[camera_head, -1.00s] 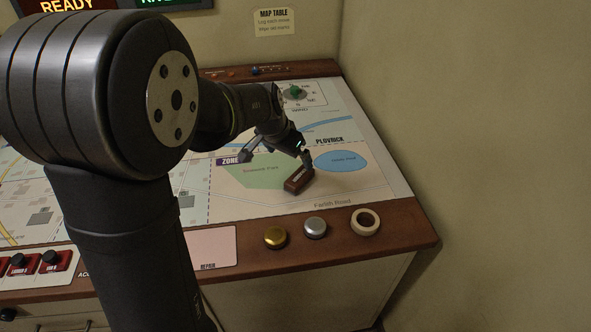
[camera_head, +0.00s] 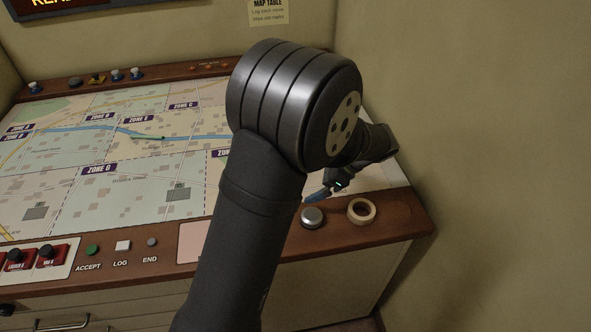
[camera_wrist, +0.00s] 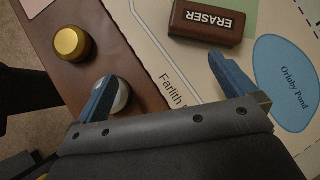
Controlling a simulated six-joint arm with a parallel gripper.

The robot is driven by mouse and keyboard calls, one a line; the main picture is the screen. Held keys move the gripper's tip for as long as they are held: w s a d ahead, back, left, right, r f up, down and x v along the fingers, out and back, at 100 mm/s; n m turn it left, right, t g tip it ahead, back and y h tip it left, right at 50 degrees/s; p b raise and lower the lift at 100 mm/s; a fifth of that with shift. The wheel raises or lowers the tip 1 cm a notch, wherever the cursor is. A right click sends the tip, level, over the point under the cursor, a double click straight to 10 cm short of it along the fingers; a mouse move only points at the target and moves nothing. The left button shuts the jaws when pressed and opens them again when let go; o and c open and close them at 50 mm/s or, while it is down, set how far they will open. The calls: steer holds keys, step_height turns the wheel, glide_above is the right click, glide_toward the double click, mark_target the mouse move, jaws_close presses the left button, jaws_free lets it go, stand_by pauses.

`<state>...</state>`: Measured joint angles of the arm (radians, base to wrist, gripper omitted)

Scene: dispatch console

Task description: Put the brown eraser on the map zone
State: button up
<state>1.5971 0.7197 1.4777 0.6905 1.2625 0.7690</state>
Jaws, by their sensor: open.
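The left finger overlaps the silver knob (camera_wrist: 117,95) in the picture. In the head view my gripper (camera_head: 318,192) is over the right front of the map table; my arm hides the eraser there.
A gold knob (camera_wrist: 72,43) sits on the wooden front rail, with the silver knob beside it. A tape roll (camera_head: 361,211) lies on the rail near the right corner. Several controls, such as the green ACCEPT button (camera_head: 92,250), line the front. The left map area (camera_head: 60,170) is clear.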

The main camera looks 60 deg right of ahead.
steer(key=s+d+m+t, duration=0.1)
steer(key=s+t, duration=0.1)
steer(key=s+d+r+m+t+h, duration=0.1)
steer(key=s+m+t, duration=0.1)
steer(key=s+d+r+m+t+h, duration=0.1)
steer(key=s+d+m, duration=0.1)
steer(key=shift+d+t, duration=0.1)
steer(key=shift+t, duration=0.3)
steer(key=x, duration=1.7)
steer(key=shift+w+d, duration=0.15)
steer(key=c, duration=0.7)
steer(key=shift+r, duration=0.1)
step_height(320, 180, up, 4)
steer(key=shift+r, duration=0.1)
steer(key=a+r+v, duration=0.1)
steer(key=a+v, duration=0.1)
steer(key=v, duration=1.1)
steer(key=shift+w+r, duration=0.15)
steer(key=shift+r, duration=0.15)
